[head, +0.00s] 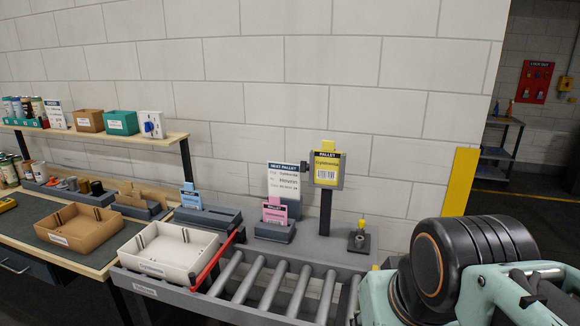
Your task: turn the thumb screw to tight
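I cannot identify the thumb screw for certain at this size. A small dark knob (304,166) sticks out at the left side of a grey card holder (326,183) on a dark post; the holder carries a yellow pallet card (326,168). A small dark stand (359,241) with a yellow top is on the grey surface to its right. Whether any screw is tight cannot be read. My gripper is not in view; only teal and black links of my arm show at the lower right, in front of the bench.
A roller conveyor (268,285) runs along the front, with a red bar (211,270) beside a white tray (170,250). A brown tray (75,227) is at left. Card stands (275,230) are behind the rollers. A shelf (90,133) is above. A yellow post (460,183) edges the wall.

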